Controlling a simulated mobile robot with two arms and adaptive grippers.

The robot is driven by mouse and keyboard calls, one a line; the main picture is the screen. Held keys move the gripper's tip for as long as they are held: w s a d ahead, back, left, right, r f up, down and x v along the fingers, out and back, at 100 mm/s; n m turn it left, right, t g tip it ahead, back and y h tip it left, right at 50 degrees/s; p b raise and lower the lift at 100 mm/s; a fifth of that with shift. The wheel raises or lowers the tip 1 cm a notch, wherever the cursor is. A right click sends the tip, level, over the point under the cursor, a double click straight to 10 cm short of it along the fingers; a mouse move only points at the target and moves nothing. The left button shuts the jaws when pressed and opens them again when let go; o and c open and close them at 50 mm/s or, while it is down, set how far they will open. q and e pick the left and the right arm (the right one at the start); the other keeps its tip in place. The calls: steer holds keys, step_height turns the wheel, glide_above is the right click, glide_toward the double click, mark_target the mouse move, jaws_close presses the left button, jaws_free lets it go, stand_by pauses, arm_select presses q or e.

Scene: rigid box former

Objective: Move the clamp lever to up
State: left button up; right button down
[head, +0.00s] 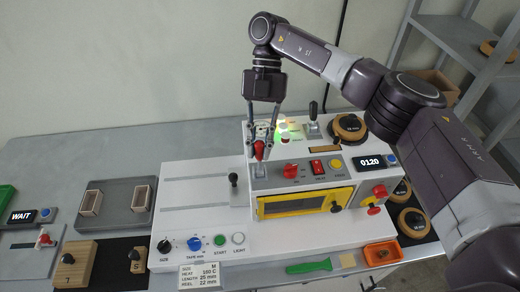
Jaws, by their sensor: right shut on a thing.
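My right gripper (261,138) comes down from above onto the white machine's upper panel. Its two fingers are shut on the red knob of a lever (259,151), which stands at the left end of the grey control strip. No label on this lever is readable, so I cannot tell from print that it is the clamp lever. The fingers partly hide the knob and its slot. Another lever with a black handle (313,108) stands upright on a plate further back. A black-knobbed lever (234,180) stands on the white deck to the left. My left gripper is not in view.
A red switch (318,167), a yellow-framed window (305,203) and a red stop knob (379,191) are close by. A display (370,162) reads 0120. Tape reels (349,127) stand at right. Fixtures with wooden blocks (75,262) are at left. The white deck is mostly clear.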

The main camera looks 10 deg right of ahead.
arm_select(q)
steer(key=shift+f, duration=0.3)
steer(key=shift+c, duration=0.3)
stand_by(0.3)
